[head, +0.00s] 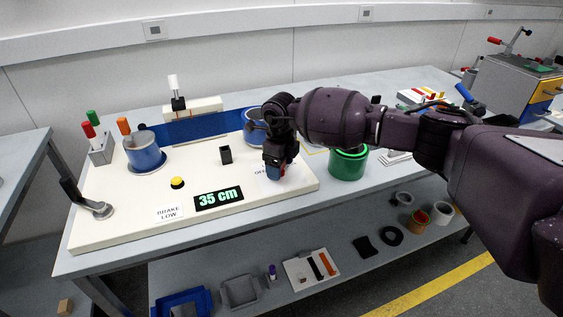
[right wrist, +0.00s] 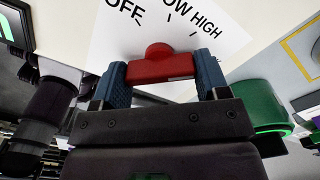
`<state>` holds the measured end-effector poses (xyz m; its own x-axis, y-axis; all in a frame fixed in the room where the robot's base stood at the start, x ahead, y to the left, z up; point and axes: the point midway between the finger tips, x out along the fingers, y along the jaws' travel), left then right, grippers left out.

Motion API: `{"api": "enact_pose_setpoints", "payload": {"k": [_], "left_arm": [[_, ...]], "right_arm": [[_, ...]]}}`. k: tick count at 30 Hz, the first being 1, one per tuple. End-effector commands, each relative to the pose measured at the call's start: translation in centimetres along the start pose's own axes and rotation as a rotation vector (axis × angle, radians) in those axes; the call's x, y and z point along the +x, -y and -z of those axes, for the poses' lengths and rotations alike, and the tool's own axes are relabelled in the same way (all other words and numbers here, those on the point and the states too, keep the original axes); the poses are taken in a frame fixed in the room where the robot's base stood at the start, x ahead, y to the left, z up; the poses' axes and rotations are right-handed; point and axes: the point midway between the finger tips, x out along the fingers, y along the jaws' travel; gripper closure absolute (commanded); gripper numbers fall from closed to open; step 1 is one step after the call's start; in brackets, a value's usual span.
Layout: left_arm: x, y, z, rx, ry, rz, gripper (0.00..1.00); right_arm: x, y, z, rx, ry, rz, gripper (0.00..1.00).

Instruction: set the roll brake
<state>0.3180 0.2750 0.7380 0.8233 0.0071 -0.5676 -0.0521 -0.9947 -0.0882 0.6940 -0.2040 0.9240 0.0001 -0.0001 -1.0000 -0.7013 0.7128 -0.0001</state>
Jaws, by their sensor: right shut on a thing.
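The brake dial is a red knob (right wrist: 160,66) on a white plate (right wrist: 105,40) marked OFF, LOW and HIGH with short tick marks. My right gripper (head: 275,172) is over this plate at the panel's right end. In the right wrist view its two blue fingers (right wrist: 160,80) are shut on the knob from both sides. Which mark the knob points to I cannot tell. A card reading BRAKE LOW (head: 169,213) lies at the panel's front. Beside it a display (head: 218,198) reads 35 cm. My left gripper is not in view.
The cream panel (head: 130,228) carries a blue roll (head: 145,155), a blue strip (head: 205,128), a yellow button (head: 177,183), a black post (head: 225,154) and a crank (head: 97,209). A green container (head: 347,165) stands close right of my right gripper. A lower shelf holds loose parts.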

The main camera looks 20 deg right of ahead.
Motion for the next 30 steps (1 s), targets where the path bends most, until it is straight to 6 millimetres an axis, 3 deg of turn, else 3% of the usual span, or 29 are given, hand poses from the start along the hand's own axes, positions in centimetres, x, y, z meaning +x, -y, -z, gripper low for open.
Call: {"api": "enact_pose_setpoints", "payload": {"k": [12, 29, 30], "left_arm": [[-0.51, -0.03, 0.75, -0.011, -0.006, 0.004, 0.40], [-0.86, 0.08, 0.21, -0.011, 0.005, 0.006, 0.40], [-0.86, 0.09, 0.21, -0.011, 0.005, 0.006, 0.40]], "right_arm": [[-0.13, -0.05, -0.01, 0.203, 0.001, 0.000, 0.56], [0.00, -0.05, -0.01, 0.237, 0.001, -0.001, 0.56], [0.00, -0.05, -0.01, 0.237, 0.001, -0.001, 0.30]]}}
